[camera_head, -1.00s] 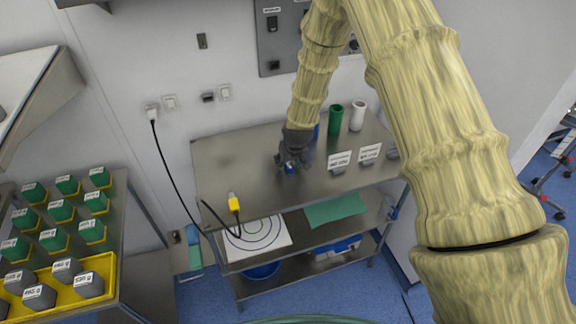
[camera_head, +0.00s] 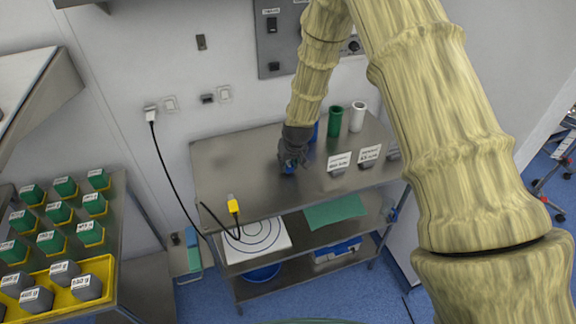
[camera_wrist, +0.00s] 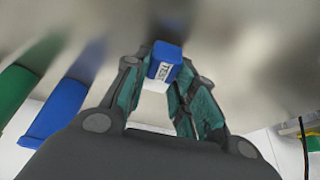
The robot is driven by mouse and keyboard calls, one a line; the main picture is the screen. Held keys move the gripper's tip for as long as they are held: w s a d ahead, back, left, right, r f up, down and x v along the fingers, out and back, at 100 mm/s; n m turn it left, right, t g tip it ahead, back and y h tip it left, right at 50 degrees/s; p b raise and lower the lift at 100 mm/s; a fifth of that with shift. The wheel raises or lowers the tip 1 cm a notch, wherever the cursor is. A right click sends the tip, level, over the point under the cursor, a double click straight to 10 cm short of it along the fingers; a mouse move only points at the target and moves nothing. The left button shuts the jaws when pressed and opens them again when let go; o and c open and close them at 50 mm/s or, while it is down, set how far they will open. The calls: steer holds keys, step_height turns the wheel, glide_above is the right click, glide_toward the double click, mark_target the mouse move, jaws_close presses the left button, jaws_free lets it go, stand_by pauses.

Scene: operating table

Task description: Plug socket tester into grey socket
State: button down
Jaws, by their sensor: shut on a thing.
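The socket tester is a small blue block with a white label (camera_wrist: 163,62), seen between my fingertips in the wrist view. My gripper (camera_wrist: 161,76) is shut on it. In the head view my gripper (camera_head: 290,167) is low over the top of the steel trolley, with a bit of the blue tester (camera_head: 289,170) showing at its tip. I cannot tell whether the tester touches the trolley top. A small dark grey socket (camera_head: 207,99) is on the wall behind the trolley, up and left of my gripper, between white fittings.
The steel trolley top (camera_head: 240,165) is clear to the left of my gripper. A yellow connector (camera_head: 233,206) lies at its front edge, its black cable running to a wall plug (camera_head: 151,112). Green (camera_head: 335,121) and white (camera_head: 358,116) cylinders and label cards (camera_head: 340,161) stand at right.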

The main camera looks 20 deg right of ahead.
steer(key=shift+r+b, duration=0.45)
steer(key=shift+r, duration=0.35)
steer(key=s+a+b, duration=0.1)
steer(key=s, duration=0.4)
steer(key=s+a+r+b, duration=0.1)
steer(key=s+b, duration=0.1)
steer(key=s, duration=0.3)
steer(key=s+a+r+b, duration=0.1)
steer(key=s+b, duration=0.1)
steer(key=s, duration=0.3)
steer(key=shift+s+a+r, duration=0.1)
steer(key=shift+s+a, duration=0.25)
